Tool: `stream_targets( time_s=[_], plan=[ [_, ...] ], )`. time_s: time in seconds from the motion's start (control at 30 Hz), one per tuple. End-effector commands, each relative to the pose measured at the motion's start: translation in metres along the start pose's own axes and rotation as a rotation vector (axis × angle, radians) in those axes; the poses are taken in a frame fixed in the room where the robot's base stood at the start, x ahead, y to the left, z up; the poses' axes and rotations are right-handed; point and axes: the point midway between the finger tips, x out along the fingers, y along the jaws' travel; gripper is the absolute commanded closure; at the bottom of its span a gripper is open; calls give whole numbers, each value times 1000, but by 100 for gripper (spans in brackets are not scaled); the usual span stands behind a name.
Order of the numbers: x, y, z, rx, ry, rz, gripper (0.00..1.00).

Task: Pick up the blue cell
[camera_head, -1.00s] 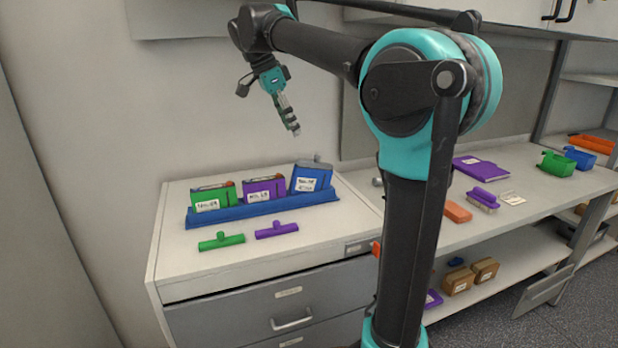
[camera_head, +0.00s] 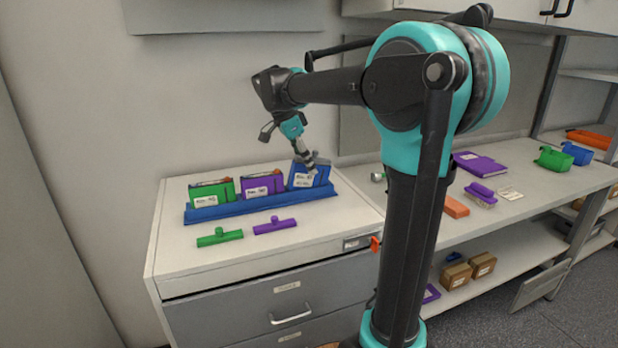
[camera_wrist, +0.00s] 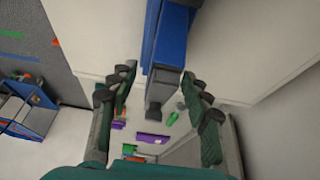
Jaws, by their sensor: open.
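The blue cell (camera_head: 306,181) with a white label stands at the right end of the blue tray (camera_head: 225,212). My gripper (camera_head: 306,160) is at its upper edge and hides part of its top. In the wrist view my gripper (camera_wrist: 157,78) is open, with one finger on either side of the blue cell (camera_wrist: 172,48). The cell's grey end lies between the fingers. I cannot tell whether a finger touches it.
A green cell (camera_head: 212,191) and a purple cell (camera_head: 263,183) stand left in the same tray. A green handle-like piece (camera_head: 219,237) and a purple one (camera_head: 275,225) lie in front. A wall rises behind; a lower bench (camera_head: 530,198) is at the right.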

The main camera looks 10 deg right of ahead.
Motion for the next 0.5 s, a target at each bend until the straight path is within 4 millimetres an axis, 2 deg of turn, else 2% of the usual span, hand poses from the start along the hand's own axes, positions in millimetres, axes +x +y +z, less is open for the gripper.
stream_targets(
  time_s=[0.1,0.2,0.47,0.5],
  plan=[
    [17,-1,0,2,0,0,52],
    [24,-1,0,2,0,0,52],
    [26,-1,1,1,0,0,52],
    [26,-1,1,1,0,0,57]
  ],
)
